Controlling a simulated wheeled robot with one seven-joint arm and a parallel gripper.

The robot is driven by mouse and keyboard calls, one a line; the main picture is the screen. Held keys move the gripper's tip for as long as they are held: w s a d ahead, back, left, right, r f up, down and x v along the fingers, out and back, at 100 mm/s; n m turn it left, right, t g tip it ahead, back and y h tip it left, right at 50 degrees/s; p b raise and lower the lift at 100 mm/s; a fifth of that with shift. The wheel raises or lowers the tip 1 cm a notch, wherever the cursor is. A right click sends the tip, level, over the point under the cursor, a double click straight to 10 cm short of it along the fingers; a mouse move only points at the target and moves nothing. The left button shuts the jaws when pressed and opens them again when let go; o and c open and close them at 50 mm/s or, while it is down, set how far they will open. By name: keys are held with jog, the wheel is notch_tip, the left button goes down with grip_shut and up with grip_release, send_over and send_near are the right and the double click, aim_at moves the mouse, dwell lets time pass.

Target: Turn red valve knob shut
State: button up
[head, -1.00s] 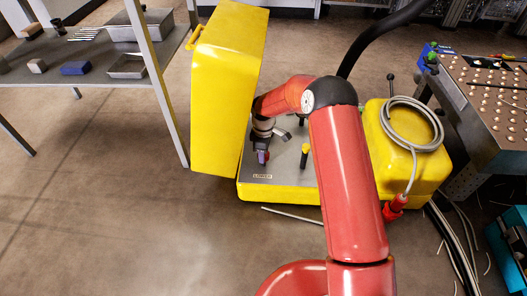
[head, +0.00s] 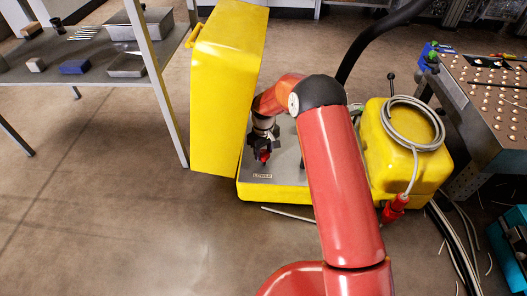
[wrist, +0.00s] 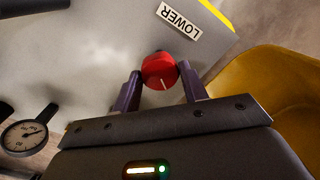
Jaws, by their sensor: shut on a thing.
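The red valve knob (wrist: 159,70) is round with a white line on its face, and it sits on a grey panel (wrist: 100,40) near a "LOWER" label (wrist: 181,23). In the wrist view my gripper (wrist: 161,82) has its two purple fingers on either side of the knob, shut on it. The white line points down and slightly right in that view. In the head view my gripper (head: 264,155) is over the panel of the yellow machine, with a bit of the red knob showing between the fingers.
The open yellow cover (head: 222,90) stands left of the panel. A round gauge (wrist: 24,135) shows at the wrist view's left. A coiled grey hose (head: 411,122) lies on the yellow housing at right. A grey shelf (head: 85,60) stands at left; bare floor lies in front.

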jog(key=m, duration=0.5)
jog(key=shift+m, duration=0.3)
jog(key=m, duration=0.5)
dwell(0.4)
jog(key=o, duration=1)
